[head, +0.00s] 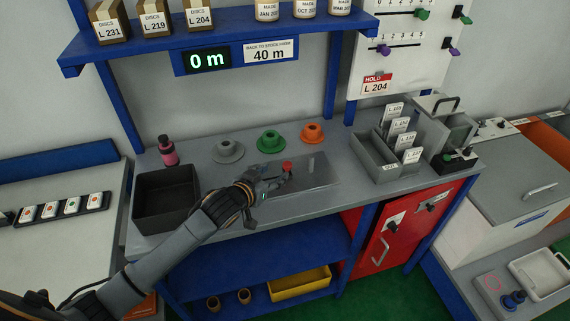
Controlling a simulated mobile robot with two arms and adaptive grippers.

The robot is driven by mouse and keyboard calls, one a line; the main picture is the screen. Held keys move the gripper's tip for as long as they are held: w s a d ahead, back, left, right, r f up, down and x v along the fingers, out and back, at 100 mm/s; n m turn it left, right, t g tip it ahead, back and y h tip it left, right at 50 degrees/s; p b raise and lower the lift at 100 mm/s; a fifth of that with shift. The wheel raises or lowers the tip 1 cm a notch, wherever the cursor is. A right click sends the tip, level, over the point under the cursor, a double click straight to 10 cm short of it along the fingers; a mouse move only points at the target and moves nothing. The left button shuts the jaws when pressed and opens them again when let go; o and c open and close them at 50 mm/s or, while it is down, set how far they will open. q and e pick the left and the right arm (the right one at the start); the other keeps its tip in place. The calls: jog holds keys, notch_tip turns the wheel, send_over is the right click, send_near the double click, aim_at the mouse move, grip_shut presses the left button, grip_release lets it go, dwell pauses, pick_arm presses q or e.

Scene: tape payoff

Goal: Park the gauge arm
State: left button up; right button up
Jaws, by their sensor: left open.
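My left gripper (284,176) reaches in from the left over the grey bench and is open. Its fingers are at a small red knob (287,165), which shows just beyond the fingertips; I cannot tell whether they touch it. The knob is at a flat grey metal plate (318,176) on the bench, partly covered by my gripper. I cannot make out the gauge arm clearly; the red knob may be part of it. My right gripper is not in view.
Grey, green and orange hubs (268,142) stand behind my gripper. A black bin (152,222) and a pink bottle (168,153) are left. A card holder (372,158) stands right. A display (207,60) reads 0 m; the sign (269,52) beside it reads 40 m.

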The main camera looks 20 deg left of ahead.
aim_at(286, 165)
pick_arm(q)
jog(key=x, duration=0.8)
jog(key=shift+f+p, duration=0.15)
jog(key=shift+p, duration=0.2)
grip_shut()
